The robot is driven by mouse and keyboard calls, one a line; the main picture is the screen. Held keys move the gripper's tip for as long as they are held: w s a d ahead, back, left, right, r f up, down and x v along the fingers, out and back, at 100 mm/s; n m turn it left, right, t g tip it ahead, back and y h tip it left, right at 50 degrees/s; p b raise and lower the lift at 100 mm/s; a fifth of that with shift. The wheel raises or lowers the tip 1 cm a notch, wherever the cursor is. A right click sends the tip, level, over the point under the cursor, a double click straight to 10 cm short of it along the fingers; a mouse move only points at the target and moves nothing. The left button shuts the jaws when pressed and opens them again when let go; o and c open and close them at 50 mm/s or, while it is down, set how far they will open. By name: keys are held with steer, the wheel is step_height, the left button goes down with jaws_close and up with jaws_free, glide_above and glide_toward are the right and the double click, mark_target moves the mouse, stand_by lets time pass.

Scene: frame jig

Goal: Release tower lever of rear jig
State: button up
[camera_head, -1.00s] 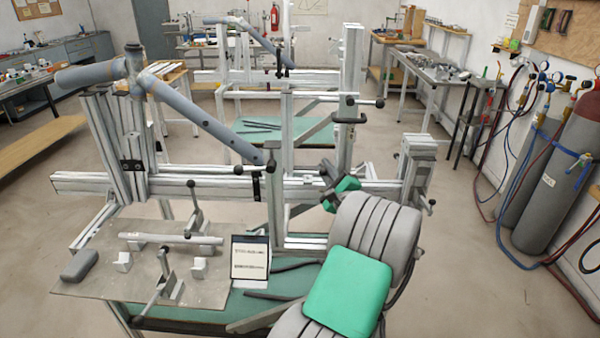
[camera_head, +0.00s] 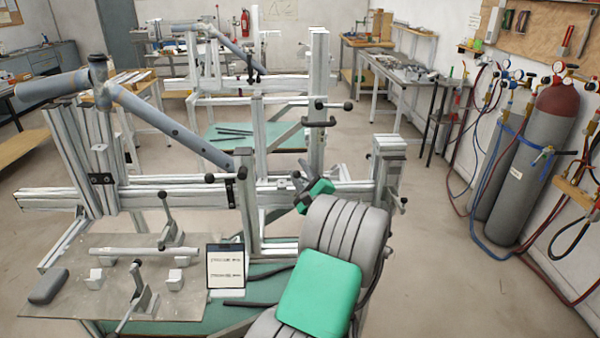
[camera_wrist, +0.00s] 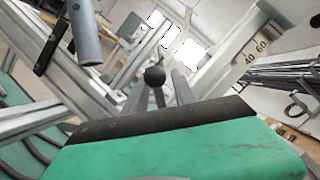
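The rear jig (camera_head: 258,140) stands behind the near jig. Its tall upright tower (camera_head: 318,75) carries a tower lever (camera_head: 333,106) with black ball knobs. My gripper (camera_head: 308,192), on the grey arm with green covers, is low in front of that tower, apart from the lever in the head view. In the wrist view a black ball knob (camera_wrist: 154,76) on a rod shows beyond a green, dark-edged body; I cannot tell which lever it belongs to. The gripper's fingertips are not clear, so its opening cannot be read.
The near jig's long horizontal beam (camera_head: 150,193) and sloping grey tube (camera_head: 170,125) fill the left. A plate (camera_head: 190,303) with clamps and a tablet (camera_head: 226,268) stand in front. Gas cylinders (camera_head: 525,170) line the right wall. Floor between (camera_head: 440,230) is clear.

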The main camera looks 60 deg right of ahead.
mark_target(304, 179)
steer(key=b+v, duration=0.2)
steer(key=v, duration=0.6)
steer(key=shift+r, duration=0.1)
